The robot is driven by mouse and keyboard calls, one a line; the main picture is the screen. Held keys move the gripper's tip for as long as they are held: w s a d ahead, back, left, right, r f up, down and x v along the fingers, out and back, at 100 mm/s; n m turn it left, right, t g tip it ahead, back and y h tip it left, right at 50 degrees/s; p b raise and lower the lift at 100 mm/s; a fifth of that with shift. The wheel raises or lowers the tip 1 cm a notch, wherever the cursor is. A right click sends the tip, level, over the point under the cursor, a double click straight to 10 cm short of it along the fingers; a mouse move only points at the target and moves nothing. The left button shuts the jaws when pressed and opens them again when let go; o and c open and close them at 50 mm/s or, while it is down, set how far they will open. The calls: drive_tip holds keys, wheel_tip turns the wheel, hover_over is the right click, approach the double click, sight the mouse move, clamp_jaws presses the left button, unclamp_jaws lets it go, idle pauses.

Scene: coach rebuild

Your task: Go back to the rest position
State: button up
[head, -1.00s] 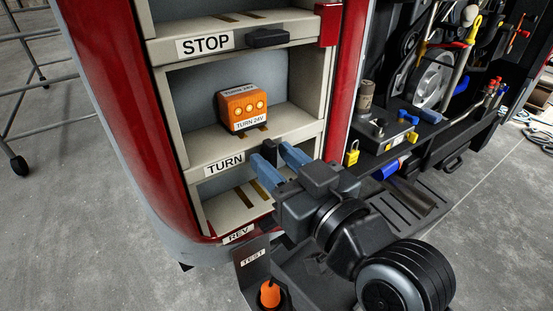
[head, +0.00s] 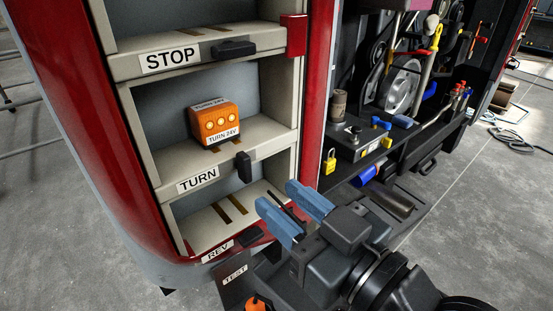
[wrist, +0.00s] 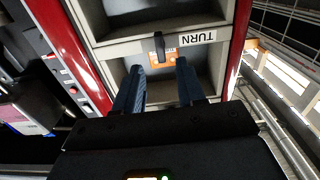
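My gripper (head: 295,213) has two blue fingers that stand apart with nothing between them. In the head view it is in front of the cabinet, to the right of the REV compartment and below the TURN shelf's black latch (head: 243,166). An orange TURN 24V block (head: 214,124) sits in the TURN compartment. In the wrist view the two fingers (wrist: 160,85) point toward the TURN shelf edge, with the latch (wrist: 159,46) ahead of them.
The STOP shelf (head: 171,58) is above, and the REV compartment (head: 225,212) below holds only its metal strips. A dark workbench with a yellow padlock (head: 329,163) and tools is at right. A TEST plate (head: 235,275) stands low in front. Grey floor is open at left.

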drive_tip(key=s+d+f+m+h+p, duration=0.2)
drive_tip(key=s+d+f+m+h, duration=0.35)
drive_tip(key=s+d+f, duration=0.55)
drive_tip(key=s+d+h+p, duration=0.1)
drive_tip(key=s+d+h, duration=0.1)
drive_tip(key=s, duration=0.7)
drive_tip(key=s+d+r+m+h+p, duration=0.1)
drive_tip(key=s+d, duration=0.3)
drive_tip(key=s, duration=0.5)
drive_tip(key=shift+s+d+r+h, duration=0.15)
drive_tip(key=shift+d+r+h, duration=0.1)
drive_tip(key=shift+h, duration=0.5)
drive_tip(key=shift+a+m, duration=0.2)
drive_tip(key=shift+m, duration=0.05)
